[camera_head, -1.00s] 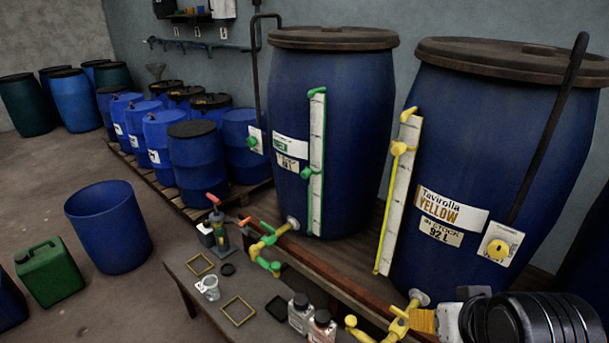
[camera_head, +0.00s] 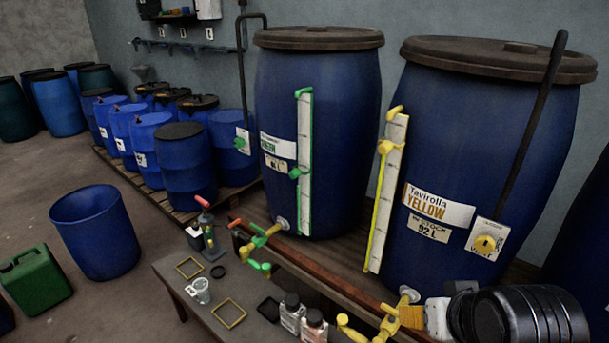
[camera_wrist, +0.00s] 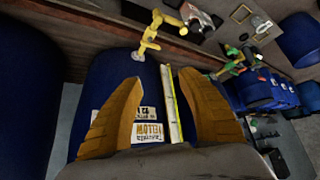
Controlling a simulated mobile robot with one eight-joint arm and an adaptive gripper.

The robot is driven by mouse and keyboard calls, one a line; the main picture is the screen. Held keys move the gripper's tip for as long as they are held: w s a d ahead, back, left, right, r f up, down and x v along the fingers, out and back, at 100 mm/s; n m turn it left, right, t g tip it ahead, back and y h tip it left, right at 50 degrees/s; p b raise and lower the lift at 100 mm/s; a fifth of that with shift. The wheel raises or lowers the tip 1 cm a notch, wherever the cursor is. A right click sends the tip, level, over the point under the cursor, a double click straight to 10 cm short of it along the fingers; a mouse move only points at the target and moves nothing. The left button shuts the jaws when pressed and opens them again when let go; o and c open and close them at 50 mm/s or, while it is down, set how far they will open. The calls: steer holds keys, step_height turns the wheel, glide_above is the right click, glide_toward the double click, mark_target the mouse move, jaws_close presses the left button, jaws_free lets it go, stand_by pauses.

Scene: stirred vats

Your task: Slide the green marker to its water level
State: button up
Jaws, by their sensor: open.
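The green marker (camera_head: 298,173) is a small green slider on the white scale (camera_head: 305,200) of the left blue vat (camera_head: 345,120). It sits about midway along the scale, by a thin green tube. Any water line in the tube is too small to make out. My gripper (camera_wrist: 160,76) is open and empty in the wrist view, its two orange fingers spread. They face the yellow vat (camera_wrist: 100,90) and its scale (camera_wrist: 170,105). In the head view my gripper (camera_head: 412,316) is low at right, in front of the yellow vat, well away from the green marker.
The yellow vat's yellow marker (camera_head: 386,147), tap (camera_head: 388,325) and dial (camera_head: 485,244) stick out near my arm. A low table (camera_head: 205,322) with bottles, frames and a cup stands in front. The green vat's tap (camera_head: 262,238) juts out.

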steer(key=w+a+r+h, duration=0.2)
steer(key=w, duration=0.8)
steer(key=w+a+r+m+h, duration=0.1)
steer(key=w+a+r+h, duration=0.15)
steer(key=w, duration=0.75)
steer(key=w+a+r+h, duration=0.2)
steer(key=w, duration=0.7)
steer(key=m+t+h+b, duration=0.3)
steer(key=t+h, duration=0.1)
steer(key=t, duration=0.3)
glide_toward(291, 176)
steer(key=x, duration=1)
steer(key=shift+w+d, duration=0.3)
steer(key=shift+c, duration=0.4)
jaws_close()
